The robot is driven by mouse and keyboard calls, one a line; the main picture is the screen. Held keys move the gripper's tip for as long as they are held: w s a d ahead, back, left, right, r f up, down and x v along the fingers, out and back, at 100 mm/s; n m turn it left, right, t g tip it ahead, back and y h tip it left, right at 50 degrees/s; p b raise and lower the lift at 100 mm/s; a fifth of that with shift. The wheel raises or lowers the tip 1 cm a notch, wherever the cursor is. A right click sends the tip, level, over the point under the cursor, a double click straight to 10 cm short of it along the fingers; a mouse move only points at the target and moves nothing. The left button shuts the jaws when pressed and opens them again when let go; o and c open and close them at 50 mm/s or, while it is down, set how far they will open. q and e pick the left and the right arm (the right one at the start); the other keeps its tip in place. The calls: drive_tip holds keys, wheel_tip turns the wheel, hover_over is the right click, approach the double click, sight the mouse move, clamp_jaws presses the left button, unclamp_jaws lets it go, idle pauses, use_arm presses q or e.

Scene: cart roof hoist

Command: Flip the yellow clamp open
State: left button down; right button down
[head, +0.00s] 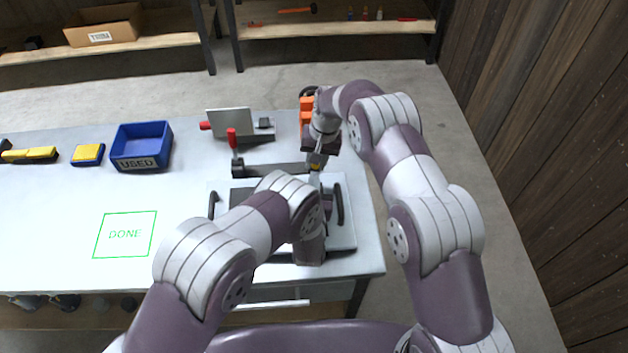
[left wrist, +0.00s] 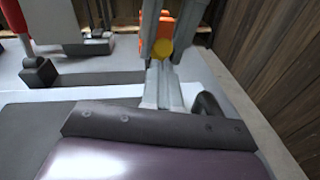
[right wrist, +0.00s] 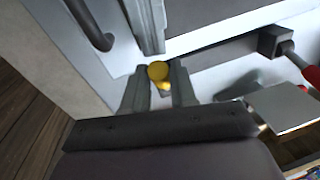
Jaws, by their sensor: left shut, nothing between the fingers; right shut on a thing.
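The yellow clamp (head: 315,167) is a small spot at the back edge of a light panel on the table, largely covered by my grippers. In the right wrist view its round yellow end (right wrist: 157,72) sits between the fingers of my right gripper (head: 318,160), which is shut on it. The yellow end also shows in the left wrist view (left wrist: 162,48). My left gripper (head: 316,183) is shut and empty just in front of the clamp, its fingertips (left wrist: 163,70) close below the yellow end. Whether the clamp is flipped cannot be told.
The panel (head: 345,232) has dark handles (head: 340,203). Behind it are a dark bar with a red-handled lever (head: 232,138), a grey plate (head: 229,122) and an orange object (head: 306,103). A blue USED bin (head: 142,146) and a green DONE square (head: 125,235) are left. The table's left-middle is clear.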

use_arm(q)
drive_tip(key=shift+w+d+r, duration=0.1)
drive_tip(key=shift+w+r, duration=0.35)
drive_tip(key=shift+r, duration=0.15)
use_arm(e)
drive_tip(key=shift+w+r, duration=0.1)
drive_tip(key=shift+r, duration=0.05)
use_arm(q)
drive_tip(key=shift+w+r, duration=0.1)
drive_tip(key=shift+r, duration=0.1)
use_arm(e)
drive_tip(key=c, duration=0.9)
unclamp_jaws()
use_arm(q)
drive_tip(key=shift+f, duration=0.1)
